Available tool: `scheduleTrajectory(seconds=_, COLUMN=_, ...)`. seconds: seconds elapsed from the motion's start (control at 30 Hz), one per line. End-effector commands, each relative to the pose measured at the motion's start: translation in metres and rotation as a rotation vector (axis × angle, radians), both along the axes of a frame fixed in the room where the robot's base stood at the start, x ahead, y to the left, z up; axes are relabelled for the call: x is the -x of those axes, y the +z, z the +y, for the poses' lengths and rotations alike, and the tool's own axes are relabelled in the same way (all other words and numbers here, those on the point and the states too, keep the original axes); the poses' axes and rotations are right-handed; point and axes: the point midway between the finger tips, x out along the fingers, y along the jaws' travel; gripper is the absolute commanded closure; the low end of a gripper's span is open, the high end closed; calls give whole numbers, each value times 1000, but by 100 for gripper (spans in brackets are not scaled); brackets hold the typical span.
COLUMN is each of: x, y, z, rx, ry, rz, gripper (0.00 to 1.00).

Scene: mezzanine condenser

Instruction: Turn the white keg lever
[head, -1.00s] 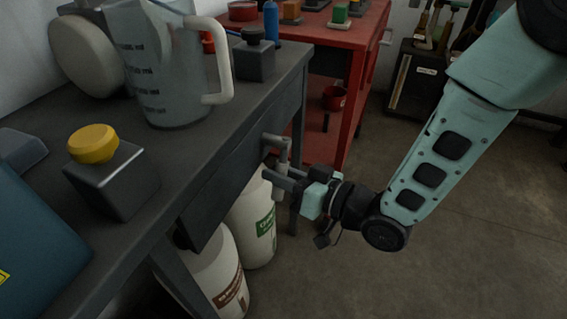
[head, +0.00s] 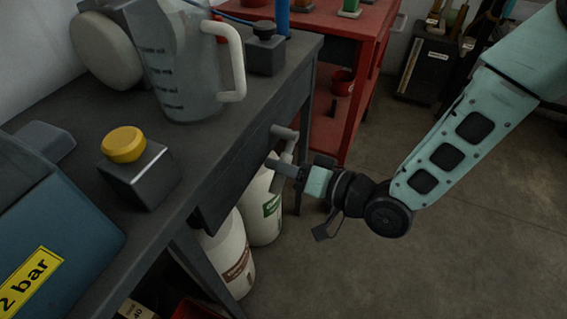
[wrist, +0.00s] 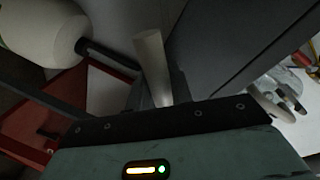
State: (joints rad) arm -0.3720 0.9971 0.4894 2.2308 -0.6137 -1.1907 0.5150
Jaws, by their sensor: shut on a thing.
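A pale grey bent lever (head: 284,133) sticks out from the front of the dark workbench, above two white kegs. My gripper (head: 283,168) is at the lever's lower, outer end and is shut on it. In the wrist view the lever shows as a pale bar (wrist: 152,62) at my gripper's mouth. The keg with a green label (head: 262,212) stands under the bench, just below my gripper. The keg with a brown label (head: 228,255) stands nearer. Bench and gripper hide the keg tops in the head view.
The dark bench (head: 225,130) holds a clear measuring jug (head: 178,75), a yellow-capped block (head: 140,180), a pale round drum (head: 105,48) and a blue case (head: 55,235). A red shelf unit (head: 335,125) stands just beyond. The floor (head: 400,275) at right is clear.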

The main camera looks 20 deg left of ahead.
Motion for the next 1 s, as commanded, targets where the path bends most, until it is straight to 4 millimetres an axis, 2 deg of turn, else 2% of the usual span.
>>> scheduleTrajectory(seconds=0.27, x=0, y=0, z=-1, rx=1, ry=-1, rz=1, gripper=100)
scheduleTrajectory(seconds=0.3, x=0, y=0, z=-1, rx=1, ry=-1, rz=1, gripper=75)
scheduleTrajectory(seconds=0.37, x=0, y=0, z=-1, rx=1, ry=-1, rz=0, gripper=58)
scheduleTrajectory(seconds=0.83, x=0, y=0, z=-1, rx=1, ry=-1, rz=0, gripper=58)
scheduleTrajectory(seconds=1.0, x=2, y=2, z=-14, rx=2, ry=-1, rz=0, gripper=58)
